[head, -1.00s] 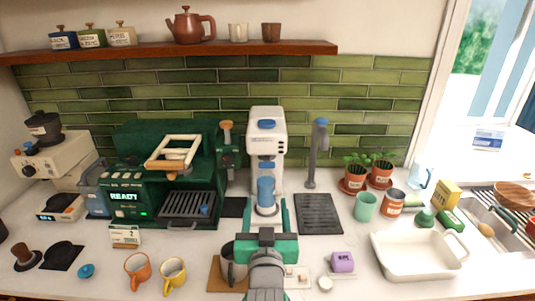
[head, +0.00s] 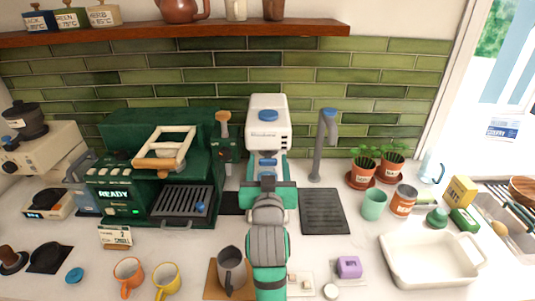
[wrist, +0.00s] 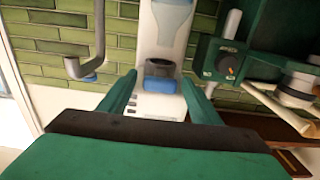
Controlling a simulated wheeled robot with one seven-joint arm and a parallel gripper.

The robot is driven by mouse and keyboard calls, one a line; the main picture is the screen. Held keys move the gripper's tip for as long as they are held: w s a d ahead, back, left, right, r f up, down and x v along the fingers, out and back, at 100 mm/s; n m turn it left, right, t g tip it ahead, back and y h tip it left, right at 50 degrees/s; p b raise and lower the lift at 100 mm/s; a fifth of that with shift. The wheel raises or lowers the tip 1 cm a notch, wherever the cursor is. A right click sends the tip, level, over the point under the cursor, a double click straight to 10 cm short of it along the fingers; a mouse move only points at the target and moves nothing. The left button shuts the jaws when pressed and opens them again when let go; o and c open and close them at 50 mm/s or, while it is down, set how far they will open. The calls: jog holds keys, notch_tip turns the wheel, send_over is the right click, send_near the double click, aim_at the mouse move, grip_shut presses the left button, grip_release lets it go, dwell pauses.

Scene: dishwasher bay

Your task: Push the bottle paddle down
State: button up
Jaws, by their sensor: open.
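The white bottle machine (head: 268,115) stands against the tiled wall, with a blue knob on top. Its small blue paddle (head: 267,161) is on its front, and it also shows in the wrist view (wrist: 160,85) below a dark round collar. My gripper (head: 267,170) is open and empty in front of the machine. In the wrist view its fingers (wrist: 159,78) are on either side of the paddle. I cannot tell whether they touch it.
A green coffee machine (head: 140,175) stands close on the left. A grey tap (head: 324,145) and a dark drain mat (head: 325,210) are on the right. A grey pitcher (head: 232,267), mugs and a purple box (head: 348,267) are on the front counter.

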aim_at(268, 154)
jog(key=shift+w, duration=2.25)
